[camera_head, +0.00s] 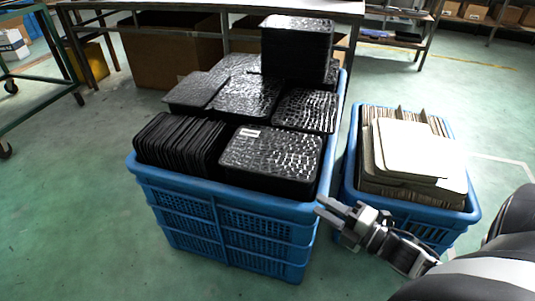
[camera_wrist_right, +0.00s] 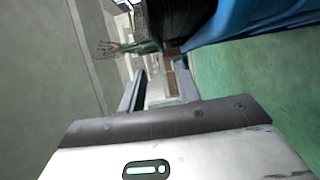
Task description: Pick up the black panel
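Many glossy black panels fill the large blue crate (camera_head: 230,205) in the head view. A flat stack with a white label (camera_head: 270,155) lies at the front right. A row of panels standing on edge (camera_head: 180,140) is at the front left. More flat panels (camera_head: 240,95) lie behind, and a tall stack (camera_head: 298,50) rises at the back right. My right gripper (camera_head: 322,206) is open and empty beside the crate's front right corner. In the right wrist view its fingers (camera_wrist_right: 160,88) stand apart with nothing between them. My left gripper is out of view.
A smaller blue crate (camera_head: 415,212) with cardboard and pale panels (camera_head: 410,150) stands to the right, close to my right arm. A metal table (camera_head: 215,5) with brown boxes (camera_head: 170,55) beneath is behind. Green floor (camera_head: 80,200) is clear at the left.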

